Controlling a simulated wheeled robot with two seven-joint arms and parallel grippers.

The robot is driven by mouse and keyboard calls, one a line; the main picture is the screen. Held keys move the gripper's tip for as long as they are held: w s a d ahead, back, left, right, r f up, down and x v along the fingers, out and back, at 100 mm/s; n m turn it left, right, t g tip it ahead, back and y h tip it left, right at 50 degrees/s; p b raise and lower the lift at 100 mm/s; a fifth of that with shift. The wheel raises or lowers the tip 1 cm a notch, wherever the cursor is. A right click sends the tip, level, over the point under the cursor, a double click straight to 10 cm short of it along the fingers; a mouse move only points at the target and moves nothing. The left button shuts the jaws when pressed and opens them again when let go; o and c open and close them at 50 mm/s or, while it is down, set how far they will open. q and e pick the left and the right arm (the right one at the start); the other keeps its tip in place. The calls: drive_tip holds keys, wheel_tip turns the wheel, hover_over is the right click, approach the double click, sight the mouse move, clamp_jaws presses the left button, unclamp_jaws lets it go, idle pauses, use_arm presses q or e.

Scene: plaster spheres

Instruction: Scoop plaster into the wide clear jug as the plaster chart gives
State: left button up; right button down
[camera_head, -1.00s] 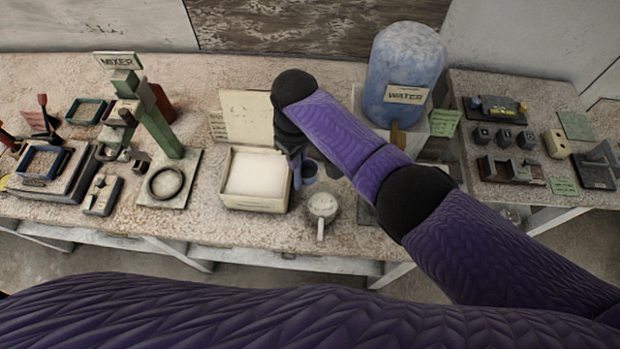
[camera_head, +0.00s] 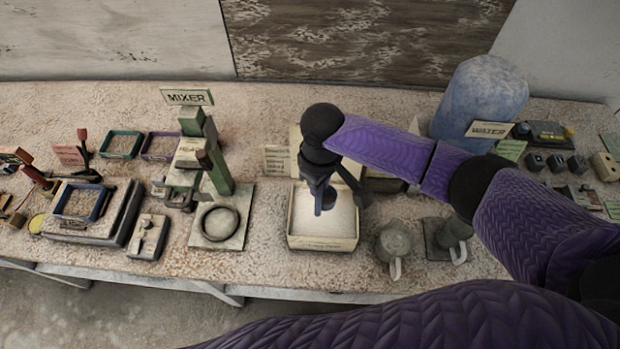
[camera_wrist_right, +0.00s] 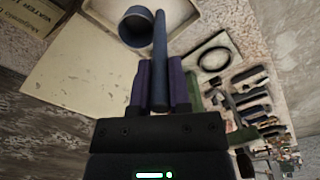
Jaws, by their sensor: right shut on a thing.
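My right gripper (camera_head: 322,178) is shut on the handle of a blue scoop (camera_head: 325,200), over the plaster bin (camera_head: 322,243). The wrist view shows the scoop's round cup (camera_wrist_right: 137,27) and its handle between the fingers (camera_wrist_right: 160,85). I cannot tell whether the cup holds plaster. The cream bin holds white plaster (camera_head: 343,217). The wide jug (camera_head: 393,240), with a pale handle, stands just right of the bin; its contents are unclear here. A card (camera_head: 277,160) stands behind the bin, its writing too small to read. My left gripper is out of view.
A narrower jug (camera_head: 452,236) stands right of the wide one. The blue water tank (camera_head: 480,100) is at the back right, behind my right arm. The green mixer (camera_head: 215,165) with its ringed base (camera_head: 220,222) stands left of the bin. Bench between mixer and bin is clear.

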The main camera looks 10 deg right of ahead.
sight(318, 208)
wheel_tip(318, 208, down, 11)
drive_tip(key=b, duration=0.8)
drive_tip(key=shift+a, duration=0.1)
drive_tip(key=shift+r, duration=0.1)
wheel_tip(318, 208, up, 10)
drive_tip(key=p, duration=1.1)
